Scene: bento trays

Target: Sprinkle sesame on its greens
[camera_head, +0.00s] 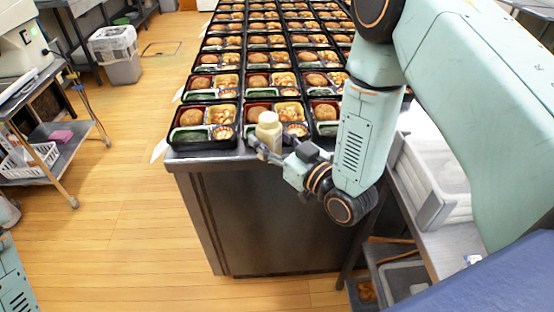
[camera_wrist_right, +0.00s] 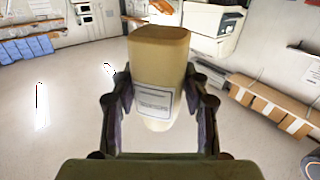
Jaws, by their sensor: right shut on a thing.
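A cream shaker bottle (camera_head: 268,133) with a pale top is held in my right gripper (camera_head: 262,150) at the front edge of the bento table. The right wrist view shows the bottle (camera_wrist_right: 157,75), with a white label, between the two fingers (camera_wrist_right: 160,103). In the head view it looks roughly upright and covers part of the middle front bento tray (camera_head: 249,104), including its greens area. Greens (camera_head: 187,134) show in the front-left tray (camera_head: 200,146), and more greens (camera_head: 327,129) show in the front-right tray. My left gripper is out of view.
Rows of filled black bento trays cover the dark table (camera_head: 200,160). A cart with a white basket (camera_head: 28,160) stands at the left, and a grey bin (camera_head: 120,60) farther back. White stacked crates (camera_head: 435,180) stand right of the table. The wooden floor (camera_head: 130,200) at left is clear.

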